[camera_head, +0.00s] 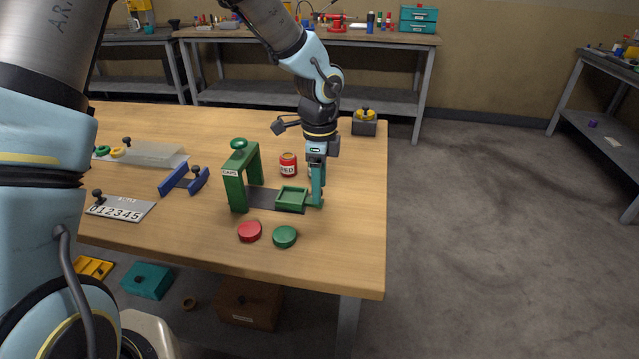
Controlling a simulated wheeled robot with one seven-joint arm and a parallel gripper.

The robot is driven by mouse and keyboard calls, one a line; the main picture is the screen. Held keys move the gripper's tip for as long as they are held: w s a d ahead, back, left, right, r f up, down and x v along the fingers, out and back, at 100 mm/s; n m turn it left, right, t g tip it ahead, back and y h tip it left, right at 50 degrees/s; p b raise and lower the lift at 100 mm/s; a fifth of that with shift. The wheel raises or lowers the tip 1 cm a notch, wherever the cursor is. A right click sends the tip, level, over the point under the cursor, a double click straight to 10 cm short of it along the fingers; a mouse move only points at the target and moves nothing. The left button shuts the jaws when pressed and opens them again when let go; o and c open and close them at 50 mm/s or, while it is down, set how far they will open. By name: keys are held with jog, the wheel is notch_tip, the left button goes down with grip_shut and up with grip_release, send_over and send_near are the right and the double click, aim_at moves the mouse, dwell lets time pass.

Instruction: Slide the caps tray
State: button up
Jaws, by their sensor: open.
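The caps tray (291,199) is a small green tray at the right end of a dark flat strip (262,199) on the wooden table. A green arch (233,190) labelled CAPS, with a round green knob on top, stands over the left part of the strip. My gripper (317,203) points down at the tray's right side, with its fingers close to the tray's right edge. It is open; I cannot tell whether a finger touches the tray. A red cap (249,232) and a green cap (285,237) lie on the table in front of the tray.
A red labelled drum (288,165) stands behind the tray; something beside it is partly hidden by my gripper. A blue bracket (184,181) and a number plate (121,208) lie left. A dark box with a yellow top (364,122) stands behind. The table's right side is clear.

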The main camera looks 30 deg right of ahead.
notch_tip(320, 180, up, 11)
jog(key=b, duration=0.1)
dwell(0.4)
jog(key=shift+s+f, duration=0.1)
jog(key=shift+f, duration=0.05)
